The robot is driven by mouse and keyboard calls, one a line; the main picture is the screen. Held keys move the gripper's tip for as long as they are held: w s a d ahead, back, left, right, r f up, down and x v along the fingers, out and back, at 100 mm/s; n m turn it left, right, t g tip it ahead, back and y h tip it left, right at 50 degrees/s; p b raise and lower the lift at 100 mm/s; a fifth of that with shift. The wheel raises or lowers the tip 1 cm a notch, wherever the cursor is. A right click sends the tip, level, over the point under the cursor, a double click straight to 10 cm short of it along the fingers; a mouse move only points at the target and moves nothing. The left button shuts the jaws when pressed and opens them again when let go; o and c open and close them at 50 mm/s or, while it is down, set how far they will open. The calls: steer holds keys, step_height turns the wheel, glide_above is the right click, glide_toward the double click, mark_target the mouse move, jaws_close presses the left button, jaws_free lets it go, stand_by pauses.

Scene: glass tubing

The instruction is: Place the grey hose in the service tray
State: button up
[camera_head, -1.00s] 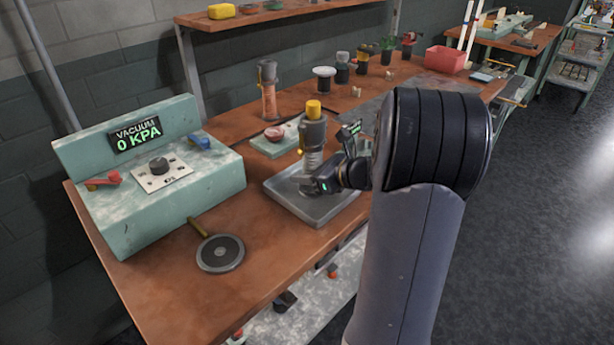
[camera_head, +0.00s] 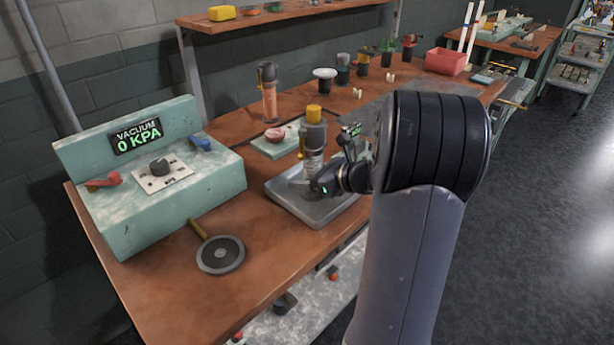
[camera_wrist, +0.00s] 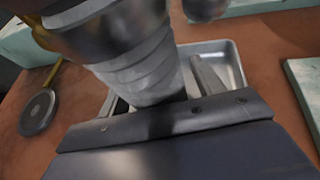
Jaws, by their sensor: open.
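The service tray (camera_head: 335,213) is a shallow grey metal tray near the bench's front edge. A grey upright cylinder with a yellow cap (camera_head: 313,112) stands over it. Its pale, banded lower part (camera_wrist: 142,72) fills the middle of the wrist view and looks like the grey hose, though I cannot tell where it ends. My gripper (camera_head: 316,184) is low over the tray, beside that lower part, with its jaws open. The tray rim also shows in the wrist view (camera_wrist: 238,62). My wrist body hides the lower end, so I cannot tell whether the jaws touch it.
A green vacuum console (camera_head: 150,185) reading 0 KPA stands at left. A round dark plate with a handle (camera_head: 220,254) lies in front of it.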

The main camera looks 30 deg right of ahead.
steer(key=v, duration=1.2)
steer(key=shift+r+p, duration=0.15)
steer(key=shift+p, duration=0.2)
steer(key=x, duration=1.2)
steer(key=shift+w+b, duration=0.1)
steer(key=shift+b, duration=0.3)
steer(key=shift+r, duration=0.85)
steer(key=shift+f, duration=0.1)
